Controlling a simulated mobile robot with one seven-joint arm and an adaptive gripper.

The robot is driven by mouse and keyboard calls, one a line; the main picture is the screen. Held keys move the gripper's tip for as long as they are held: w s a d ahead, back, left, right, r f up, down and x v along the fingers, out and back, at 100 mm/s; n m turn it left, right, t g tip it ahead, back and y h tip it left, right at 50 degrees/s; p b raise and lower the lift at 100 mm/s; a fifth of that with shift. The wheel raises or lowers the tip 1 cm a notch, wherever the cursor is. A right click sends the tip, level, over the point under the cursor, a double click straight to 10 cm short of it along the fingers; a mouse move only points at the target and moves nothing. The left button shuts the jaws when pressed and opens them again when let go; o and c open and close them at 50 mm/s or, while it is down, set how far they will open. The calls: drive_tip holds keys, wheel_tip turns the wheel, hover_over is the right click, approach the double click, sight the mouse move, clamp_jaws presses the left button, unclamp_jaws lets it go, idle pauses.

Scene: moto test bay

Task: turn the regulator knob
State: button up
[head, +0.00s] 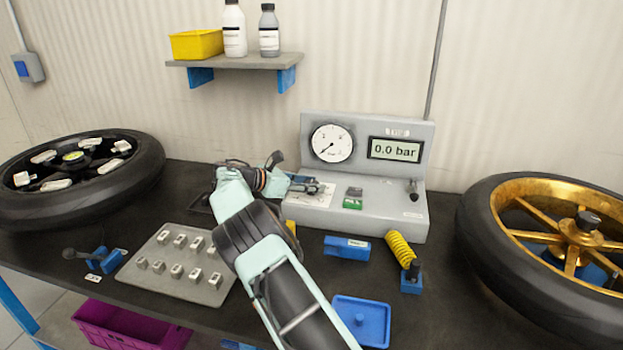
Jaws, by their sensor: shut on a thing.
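The grey test unit (378,205) stands at the back of the bench. It carries a round gauge (332,144) with its needle at the lower left, and a display (395,149) reading 0.0 bar. My gripper (314,187) reaches in from the left over the unit's sloped front, above a white printed label (318,199). Its jaws are shut at the place where the regulator knob would be; the knob itself is hidden by the fingers or too small to make out.
A green switch (353,204) and a small black lever (413,190) sit right of my gripper. A grey tray of weights (172,286), a blue block (346,247), a yellow coiled hose (399,249) and a blue tray (374,337) lie in front. Wheels flank both sides.

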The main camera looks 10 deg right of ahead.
drive_tip(key=shift+d+g, duration=0.1)
drive_tip(key=shift+g, duration=0.2)
idle(0.4)
drive_tip(key=o, duration=1.2)
drive_tip(key=shift+c, duration=0.2)
drive_tip(key=v, duration=1.2)
drive_tip(key=shift+f, duration=0.1)
